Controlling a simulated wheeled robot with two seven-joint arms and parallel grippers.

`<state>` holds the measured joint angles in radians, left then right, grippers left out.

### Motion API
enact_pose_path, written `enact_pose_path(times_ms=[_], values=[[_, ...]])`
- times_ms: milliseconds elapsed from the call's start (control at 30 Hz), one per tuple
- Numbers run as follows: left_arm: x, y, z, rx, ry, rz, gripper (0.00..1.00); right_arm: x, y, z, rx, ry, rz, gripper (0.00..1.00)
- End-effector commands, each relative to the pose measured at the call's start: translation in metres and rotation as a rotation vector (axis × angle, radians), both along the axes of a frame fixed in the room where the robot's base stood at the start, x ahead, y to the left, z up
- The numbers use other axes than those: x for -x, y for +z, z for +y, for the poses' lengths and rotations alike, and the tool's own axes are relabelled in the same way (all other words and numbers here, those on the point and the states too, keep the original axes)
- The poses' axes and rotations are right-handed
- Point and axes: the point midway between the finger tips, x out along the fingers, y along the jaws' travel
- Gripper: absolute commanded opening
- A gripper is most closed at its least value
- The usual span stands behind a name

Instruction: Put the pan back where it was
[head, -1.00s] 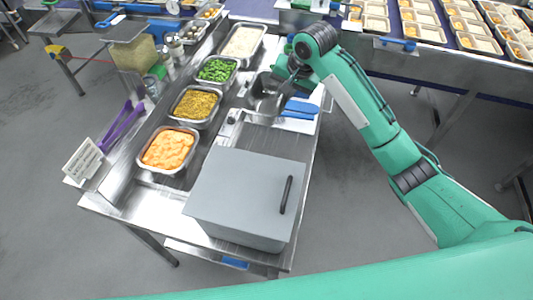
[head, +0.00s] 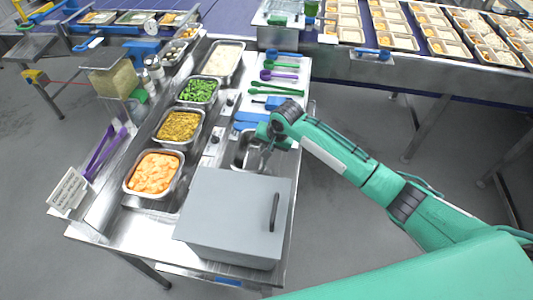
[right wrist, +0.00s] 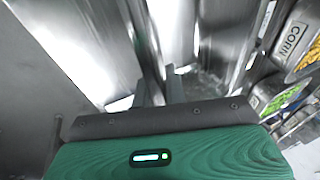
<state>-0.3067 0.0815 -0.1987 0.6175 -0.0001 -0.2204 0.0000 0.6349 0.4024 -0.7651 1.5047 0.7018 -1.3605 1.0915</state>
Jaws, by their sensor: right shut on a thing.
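The pan (head: 243,152) is a small metal vessel in the head view, at the right side of the steel counter, just behind the grey lidded box (head: 230,220). My right gripper (head: 266,146) is at the pan's right side, shut on it. In the right wrist view my right gripper's fingers (right wrist: 160,86) are closed together on a thin metal part, with shiny metal walls around them. The arm and gripper hide part of the pan. I cannot tell whether the pan touches the counter. My left gripper is not in view.
Trays of orange food (head: 154,174), corn (head: 180,126), green vegetables (head: 198,91) and pale food (head: 223,60) line the counter's left. Blue, purple and green utensils (head: 276,90) lie on a white surface behind the pan. A conveyor with portion trays (head: 397,41) runs behind.

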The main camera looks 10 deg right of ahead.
Motion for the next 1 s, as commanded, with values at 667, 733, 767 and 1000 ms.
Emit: enact_pose_path(times_ms=[667, 733, 767, 1000], values=[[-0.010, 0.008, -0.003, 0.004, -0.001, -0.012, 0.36, 0.001, -0.040, 0.000, 0.001, 0.000, 0.001, 0.19], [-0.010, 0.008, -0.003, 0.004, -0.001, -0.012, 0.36, 0.001, -0.040, 0.000, 0.001, 0.000, 0.002, 0.32], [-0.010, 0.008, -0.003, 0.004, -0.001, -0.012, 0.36, 0.001, -0.040, 0.000, 0.001, 0.000, 0.002, 0.35], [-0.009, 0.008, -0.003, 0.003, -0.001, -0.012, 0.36, 0.001, -0.039, 0.000, 0.001, 0.000, 0.002, 0.35]])
